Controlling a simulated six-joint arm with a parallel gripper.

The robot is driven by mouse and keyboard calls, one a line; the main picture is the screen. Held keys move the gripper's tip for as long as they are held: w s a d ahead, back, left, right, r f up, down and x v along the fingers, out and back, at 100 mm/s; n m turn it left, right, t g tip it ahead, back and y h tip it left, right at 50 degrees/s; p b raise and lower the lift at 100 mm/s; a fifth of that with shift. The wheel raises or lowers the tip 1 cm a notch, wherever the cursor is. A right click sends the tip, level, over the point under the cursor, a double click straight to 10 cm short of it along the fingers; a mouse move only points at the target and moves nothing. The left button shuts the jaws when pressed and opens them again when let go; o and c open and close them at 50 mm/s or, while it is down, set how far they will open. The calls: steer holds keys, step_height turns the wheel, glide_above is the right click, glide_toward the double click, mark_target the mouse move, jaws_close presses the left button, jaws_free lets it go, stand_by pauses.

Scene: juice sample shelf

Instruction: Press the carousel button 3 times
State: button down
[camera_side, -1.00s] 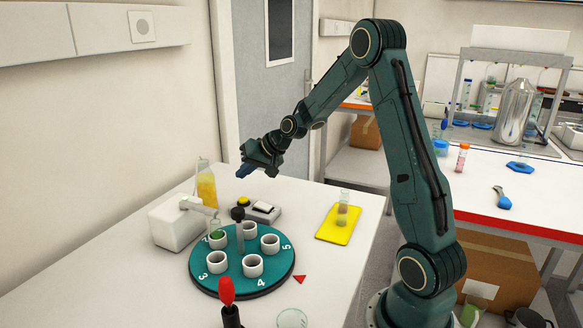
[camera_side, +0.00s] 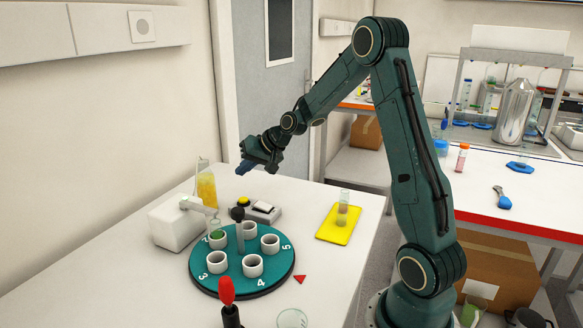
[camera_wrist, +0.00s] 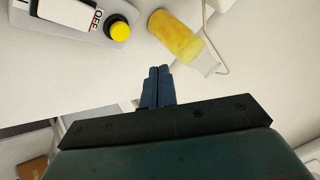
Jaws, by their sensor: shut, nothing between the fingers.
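The carousel button is a yellow round button (camera_side: 244,201) on a grey control box (camera_side: 262,212) behind the carousel. In the wrist view the yellow button (camera_wrist: 118,31) shows at the upper left, beside a white rocker marked OFF (camera_wrist: 83,12). My gripper (camera_side: 243,169) is above and behind the box in the side view, clear of the button. In the wrist view its blue fingers (camera_wrist: 159,72) are together and empty, pointing to the right of and below the button. The teal carousel (camera_side: 238,283) carries several white cups around a dark central post.
A flask of yellow liquid (camera_side: 206,187) stands left of the box, close to the gripper in the wrist view (camera_wrist: 180,36). A white dispenser (camera_side: 172,225) reaches over the carousel. A yellow tray (camera_side: 329,233) holds a vial. A red-tipped tool (camera_side: 227,291) stands in front.

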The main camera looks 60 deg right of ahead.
mark_target(247, 199)
step_height(247, 199, up, 3)
steer(key=shift+f, duration=0.1)
stand_by(0.4)
steer(key=shift+f, duration=4.35)
steer(key=shift+f, duration=1)
steer(key=shift+r, duration=1)
steer(key=shift+r, duration=2.5)
